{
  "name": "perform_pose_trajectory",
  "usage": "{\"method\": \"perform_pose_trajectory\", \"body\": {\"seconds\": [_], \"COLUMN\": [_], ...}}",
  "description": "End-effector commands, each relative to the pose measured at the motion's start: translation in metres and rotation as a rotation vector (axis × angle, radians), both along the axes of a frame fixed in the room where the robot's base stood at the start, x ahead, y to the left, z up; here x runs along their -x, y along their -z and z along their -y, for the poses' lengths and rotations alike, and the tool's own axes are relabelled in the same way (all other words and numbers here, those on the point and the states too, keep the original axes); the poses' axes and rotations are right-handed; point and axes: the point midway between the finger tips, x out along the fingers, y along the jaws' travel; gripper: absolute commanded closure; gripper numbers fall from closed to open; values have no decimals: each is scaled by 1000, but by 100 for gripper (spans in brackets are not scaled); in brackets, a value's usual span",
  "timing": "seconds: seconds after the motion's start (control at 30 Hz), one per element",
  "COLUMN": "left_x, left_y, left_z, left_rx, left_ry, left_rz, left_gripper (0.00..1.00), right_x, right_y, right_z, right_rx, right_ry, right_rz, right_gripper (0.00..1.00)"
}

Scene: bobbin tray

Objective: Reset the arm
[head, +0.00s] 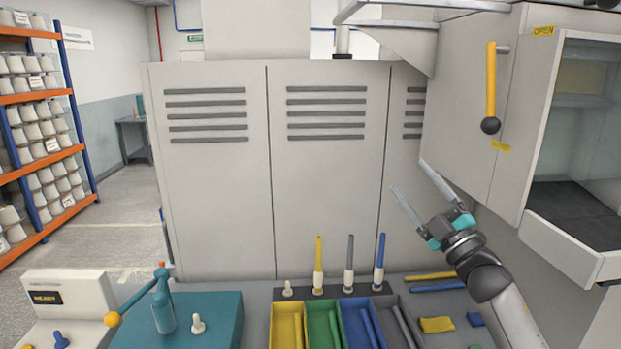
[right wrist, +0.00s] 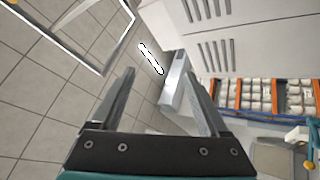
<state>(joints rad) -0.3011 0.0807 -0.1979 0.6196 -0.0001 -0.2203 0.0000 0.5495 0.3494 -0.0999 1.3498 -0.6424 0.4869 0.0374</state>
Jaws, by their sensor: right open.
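My right gripper (head: 408,175) is raised in front of the grey cabinet doors, its fingers spread apart and pointing up and to the left. It is empty and touches nothing that I can see. Its two fingers also show apart in the right wrist view (right wrist: 160,76), with nothing between them. A yellow lever (head: 491,80) with a black knob hangs pointing down on the cabinet at the upper right, beside yellow labels, the upper one reading OPEN. A teal lever with a yellow ball end (head: 135,306) stands tilted on a teal block. My left gripper is out of view.
Colored bins (head: 285,325), yellow, green, blue and grey, sit on the bench before a dark rack with upright spindles (head: 319,265). An open compartment (head: 575,215) juts out at the right. A bobbin shelf (head: 40,150) stands far left. The air left of my gripper is clear.

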Motion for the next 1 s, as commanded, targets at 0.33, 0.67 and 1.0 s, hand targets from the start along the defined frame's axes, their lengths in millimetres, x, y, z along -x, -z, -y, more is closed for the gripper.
{"method": "perform_pose_trajectory", "body": {"seconds": [0.33,0.67,1.0], "left_x": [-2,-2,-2], "left_y": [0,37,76], "left_z": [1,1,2], "left_rx": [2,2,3], "left_ry": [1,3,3], "left_rz": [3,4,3], "left_gripper": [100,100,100], "right_x": [-46,-14,97], "right_y": [65,297,533], "right_z": [94,87,65], "right_rx": [-599,-691,-679], "right_ry": [244,365,494], "right_rz": [-464,-860,-1225], "right_gripper": [22,22,22]}}
